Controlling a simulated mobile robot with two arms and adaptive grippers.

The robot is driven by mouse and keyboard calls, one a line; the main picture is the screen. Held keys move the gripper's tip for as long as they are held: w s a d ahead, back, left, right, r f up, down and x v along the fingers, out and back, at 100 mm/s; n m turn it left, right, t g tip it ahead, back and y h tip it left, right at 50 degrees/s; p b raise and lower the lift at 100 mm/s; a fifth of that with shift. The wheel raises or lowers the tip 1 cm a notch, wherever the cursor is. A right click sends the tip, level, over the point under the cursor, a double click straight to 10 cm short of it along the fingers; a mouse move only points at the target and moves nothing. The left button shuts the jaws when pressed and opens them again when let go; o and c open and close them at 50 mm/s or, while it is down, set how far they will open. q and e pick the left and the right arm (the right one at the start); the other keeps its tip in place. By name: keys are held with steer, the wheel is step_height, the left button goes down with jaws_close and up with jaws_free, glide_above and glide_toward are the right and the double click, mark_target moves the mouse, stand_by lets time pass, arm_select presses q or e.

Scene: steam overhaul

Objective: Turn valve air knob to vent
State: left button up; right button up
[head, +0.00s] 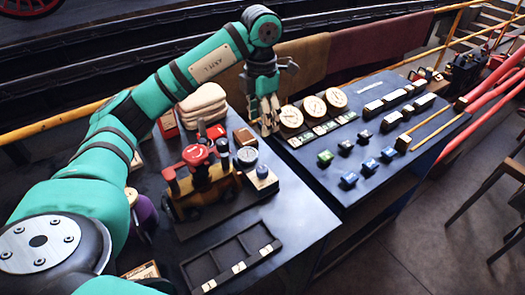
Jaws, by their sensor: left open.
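My left gripper (268,122) points down, open and empty, beside the left end of the gauge row on the dark control panel (325,185). Green knobs (325,158) and blue knobs (349,180) stand on this panel, to the right of and below the gripper. A yellow model engine (205,185) with a red round top (196,154) stands on the nearer bench, lower left of the gripper. I cannot tell which knob is the valve air knob, nor read its labels. My right gripper is out of view.
Round gauges (313,105) stand close to the gripper's right. A small dial (247,156) stands by the engine. A black divided tray (230,258) lies at the bench front. Folded cloths (203,103) lie behind. Yellow rails (60,122) run along the back, red pipes (490,105) at right.

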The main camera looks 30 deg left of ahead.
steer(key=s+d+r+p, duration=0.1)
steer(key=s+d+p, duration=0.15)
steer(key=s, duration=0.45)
arm_select(q)
glide_above(262, 169)
step_height(262, 169, down, 9)
steer(key=shift+s, duration=0.15)
step_height(262, 169, down, 4)
steer(key=shift+s+f+p, duration=0.1)
steer(key=shift+f+p, duration=0.15)
steer(key=shift+p, duration=0.25)
steer(key=shift+f, duration=1.3)
steer(key=c, duration=0.3)
jaws_close()
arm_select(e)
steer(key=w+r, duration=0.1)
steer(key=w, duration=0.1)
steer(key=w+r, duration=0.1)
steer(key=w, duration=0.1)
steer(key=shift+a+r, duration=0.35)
